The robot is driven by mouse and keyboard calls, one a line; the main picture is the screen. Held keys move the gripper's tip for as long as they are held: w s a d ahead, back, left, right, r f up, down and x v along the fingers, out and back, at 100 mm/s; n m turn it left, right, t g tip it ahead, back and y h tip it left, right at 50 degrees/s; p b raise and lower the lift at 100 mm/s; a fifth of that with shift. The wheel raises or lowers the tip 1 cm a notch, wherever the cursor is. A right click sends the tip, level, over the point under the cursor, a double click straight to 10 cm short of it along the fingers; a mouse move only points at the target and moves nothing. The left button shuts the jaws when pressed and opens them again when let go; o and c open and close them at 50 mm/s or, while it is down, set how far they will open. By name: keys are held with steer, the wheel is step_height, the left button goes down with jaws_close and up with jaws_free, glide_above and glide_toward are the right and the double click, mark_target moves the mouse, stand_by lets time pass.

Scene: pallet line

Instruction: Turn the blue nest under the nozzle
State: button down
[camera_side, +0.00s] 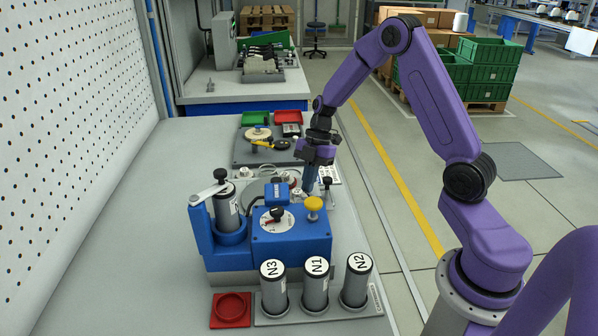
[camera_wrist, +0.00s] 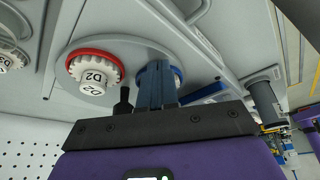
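In the wrist view, a grey round plate (camera_wrist: 131,58) carries a red-rimmed nest (camera_wrist: 78,52) with a white toothed part marked D2 (camera_wrist: 94,75) in it. The blue nest (camera_wrist: 178,76) shows only as a blue rim, mostly hidden behind my fingers. My gripper (camera_wrist: 155,68) points down over it. Its fingers look together, with no gap or held thing visible. A black peg (camera_wrist: 124,101) stands just left of the fingers. In the side view my gripper (camera_side: 309,186) is low by the plate, behind the blue dispenser (camera_side: 290,240). I cannot tell whether it touches the nest.
Canisters N3 (camera_side: 273,290), N1 (camera_side: 316,286) and N2 (camera_side: 355,282) stand in front, beside a red square holder (camera_side: 230,309). A dark canister (camera_side: 226,208) stands in the dispenser's left side. Behind lies a grey tray (camera_side: 246,152). The bench's left side is clear.

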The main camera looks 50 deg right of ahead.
steer(key=shift+s+a+m+t, duration=0.3)
steer(key=shift+s+a+m, duration=0.15)
steer(key=shift+m, duration=0.35)
steer(key=shift+s+a+m+t, duration=0.3)
steer(key=shift+s+a+m, duration=0.15)
steer(key=shift+m, duration=0.35)
stand_by(6.4)
